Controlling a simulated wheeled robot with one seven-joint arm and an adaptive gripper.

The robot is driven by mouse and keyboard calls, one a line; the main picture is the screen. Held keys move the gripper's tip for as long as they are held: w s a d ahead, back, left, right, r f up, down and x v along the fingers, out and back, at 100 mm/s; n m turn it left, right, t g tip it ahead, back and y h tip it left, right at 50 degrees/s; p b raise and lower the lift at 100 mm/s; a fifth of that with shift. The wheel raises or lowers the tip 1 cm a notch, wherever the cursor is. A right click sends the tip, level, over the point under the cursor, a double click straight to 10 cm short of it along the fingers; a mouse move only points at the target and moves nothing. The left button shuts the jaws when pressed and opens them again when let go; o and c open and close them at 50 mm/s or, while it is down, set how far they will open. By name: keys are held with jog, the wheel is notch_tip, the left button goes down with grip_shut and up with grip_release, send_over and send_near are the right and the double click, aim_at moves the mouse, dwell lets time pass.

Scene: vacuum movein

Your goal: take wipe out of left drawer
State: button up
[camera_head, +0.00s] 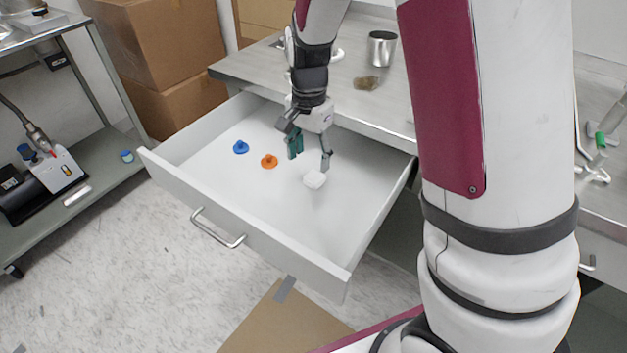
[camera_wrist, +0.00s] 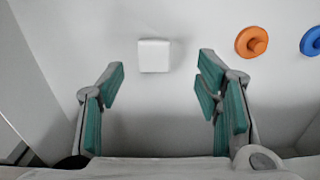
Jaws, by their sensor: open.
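The left drawer (camera_head: 180,178) is pulled out from under the metal worktop. A small white square wipe (camera_head: 314,179) lies on its floor, and it also shows in the wrist view (camera_wrist: 154,55). My gripper (camera_head: 311,157) is inside the drawer space, pointing down, with its fingers spread and nothing between them. In the wrist view my gripper (camera_wrist: 155,88) has its teal-padded fingers to the left and right, and the wipe lies just beyond the fingertips, between their lines. I see no contact with the wipe.
An orange knobbed piece (camera_head: 269,161) and a blue one (camera_head: 241,147) lie left of the wipe in the drawer. The worktop (camera_head: 260,68) behind holds a metal cup (camera_head: 382,49) and a small brown item (camera_head: 367,83). The drawer walls surround my gripper.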

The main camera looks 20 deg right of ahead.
aim_at(314, 176)
jog(key=f, duration=0.1)
jog(key=f+b, duration=0.1)
jog(key=f, duration=0.1)
jog(key=d+f, duration=0.1)
jog(key=f, duration=0.1)
jog(key=shift+s+b, duration=0.15)
jog(key=shift+b, duration=0.2)
jog(key=shift+f, duration=0.55)
jog(key=shift+r, duration=0.1)
jog(key=c, duration=0.9)
